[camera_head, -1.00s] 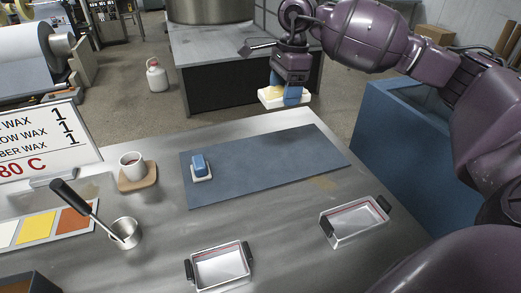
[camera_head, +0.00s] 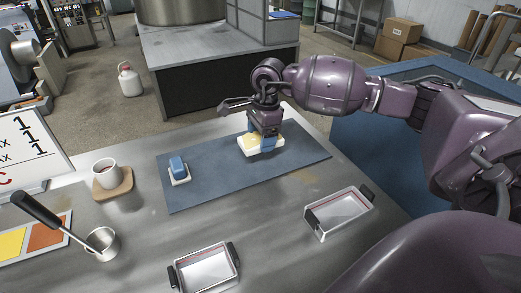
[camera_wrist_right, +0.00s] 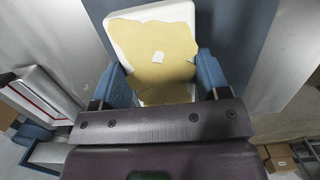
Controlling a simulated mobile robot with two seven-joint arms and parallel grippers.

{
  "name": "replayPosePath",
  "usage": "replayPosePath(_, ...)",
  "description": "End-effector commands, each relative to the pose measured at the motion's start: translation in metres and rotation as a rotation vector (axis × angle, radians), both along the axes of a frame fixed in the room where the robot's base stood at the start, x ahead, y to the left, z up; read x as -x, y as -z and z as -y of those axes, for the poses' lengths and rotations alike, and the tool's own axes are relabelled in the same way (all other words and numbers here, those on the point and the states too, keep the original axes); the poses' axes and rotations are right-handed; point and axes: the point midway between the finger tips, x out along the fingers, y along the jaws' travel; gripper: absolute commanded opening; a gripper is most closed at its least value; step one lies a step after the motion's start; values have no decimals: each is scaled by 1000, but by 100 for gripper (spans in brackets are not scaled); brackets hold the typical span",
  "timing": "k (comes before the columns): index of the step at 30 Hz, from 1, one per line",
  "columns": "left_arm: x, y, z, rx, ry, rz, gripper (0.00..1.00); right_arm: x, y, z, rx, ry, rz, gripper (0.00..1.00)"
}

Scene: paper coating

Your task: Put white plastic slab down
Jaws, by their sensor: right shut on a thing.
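The white plastic slab (camera_head: 248,148) has a tan, uneven patch on its top. In the head view it is at the blue-grey mat (camera_head: 215,172), over its right half; I cannot tell whether it touches the mat. My right gripper (camera_head: 264,140) is shut on the slab from above. In the right wrist view the slab (camera_wrist_right: 118,30) sits between the two blue fingers of the right gripper (camera_wrist_right: 165,85), its near end hidden by the gripper body. My left gripper is not in view.
A small white block with a blue top (camera_head: 178,170) sits on the mat's left part. Two metal trays with black handles (camera_head: 205,270) (camera_head: 338,212) lie in front of the mat. A cup (camera_head: 107,173) and a metal pot (camera_head: 103,243) stand at left. The mat's middle is bare.

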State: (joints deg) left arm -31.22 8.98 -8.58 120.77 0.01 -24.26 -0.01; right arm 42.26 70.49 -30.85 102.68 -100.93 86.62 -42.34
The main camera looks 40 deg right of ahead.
Motion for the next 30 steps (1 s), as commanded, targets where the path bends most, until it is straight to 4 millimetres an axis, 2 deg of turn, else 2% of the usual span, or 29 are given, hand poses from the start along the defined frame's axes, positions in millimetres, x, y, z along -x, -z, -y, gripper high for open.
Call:
replayPosePath(6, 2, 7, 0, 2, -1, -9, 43, 1, 39, -1, -3, 0, -7, 42)
replayPosePath(8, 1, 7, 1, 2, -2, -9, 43, 0, 45, -1, -2, 0, -5, 42)
replayPosePath(21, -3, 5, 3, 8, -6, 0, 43, 0, 51, 0, -1, 0, -3, 42)
replayPosePath(22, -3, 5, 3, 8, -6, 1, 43, 0, 50, 0, 0, 0, -2, 73)
replayPosePath(26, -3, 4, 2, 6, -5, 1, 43, 0, 50, 0, 0, 0, -2, 93)
replayPosePath(30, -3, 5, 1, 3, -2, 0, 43, 0, 50, 0, 0, 0, -2, 94)
